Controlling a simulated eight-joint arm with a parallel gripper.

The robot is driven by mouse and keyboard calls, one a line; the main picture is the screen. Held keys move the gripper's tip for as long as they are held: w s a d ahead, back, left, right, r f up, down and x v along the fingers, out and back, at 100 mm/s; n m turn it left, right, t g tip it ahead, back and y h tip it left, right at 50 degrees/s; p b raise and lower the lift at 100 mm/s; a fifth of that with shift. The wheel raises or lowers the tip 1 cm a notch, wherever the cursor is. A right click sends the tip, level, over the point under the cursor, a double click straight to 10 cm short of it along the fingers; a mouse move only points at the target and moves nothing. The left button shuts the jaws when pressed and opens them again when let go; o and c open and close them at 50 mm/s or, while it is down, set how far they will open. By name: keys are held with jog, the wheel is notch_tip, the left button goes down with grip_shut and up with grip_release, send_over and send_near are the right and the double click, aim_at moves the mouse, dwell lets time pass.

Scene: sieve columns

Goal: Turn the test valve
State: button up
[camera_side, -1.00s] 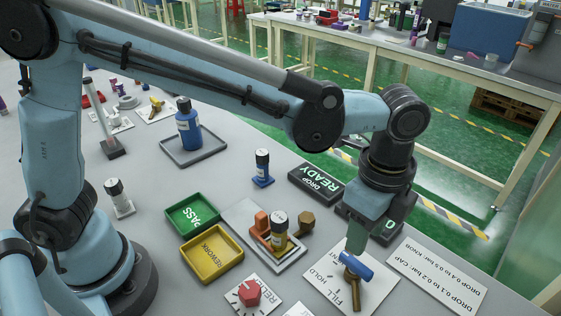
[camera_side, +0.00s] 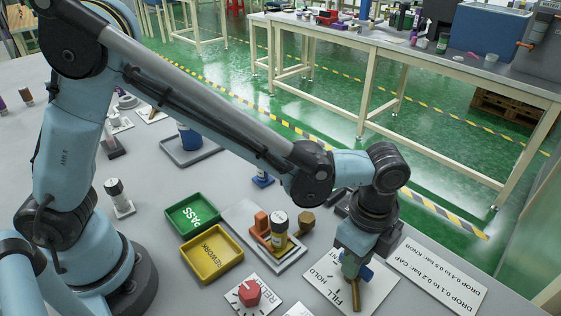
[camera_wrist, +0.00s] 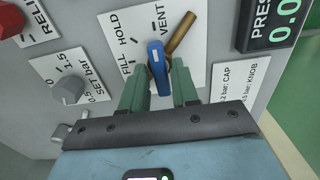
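The test valve has a blue lever handle (camera_wrist: 157,62) and a brass pipe (camera_wrist: 181,33), on a white plate (camera_wrist: 200,62) marked FILL, HOLD and VENT. In the wrist view the handle runs up and down, its upper end near the word VENT. My gripper (camera_wrist: 160,90) has its two green fingers on either side of the handle's lower part. They look open with little clearance; contact is not clear. In the side view my gripper (camera_side: 350,268) is low over the plate, hiding part of the handle (camera_side: 366,273); the brass pipe (camera_side: 356,296) shows below.
A red knob (camera_side: 249,293) and a grey SET bar knob (camera_wrist: 68,90) stand beside the valve plate. A fixture holds a yellow-labelled bottle (camera_side: 279,230). PASS (camera_side: 193,214) and REWORK (camera_side: 211,254) trays lie left. A pressure display (camera_wrist: 275,18) is close to the valve's right.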

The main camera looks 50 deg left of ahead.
grip_shut()
jog(key=shift+n, duration=0.3)
jog(key=n, duration=1.2)
jog(key=shift+n, duration=0.3)
jog(key=n, duration=0.4)
jog(key=shift+n, duration=0.3)
jog(key=shift+o, duration=1.6)
grip_release()
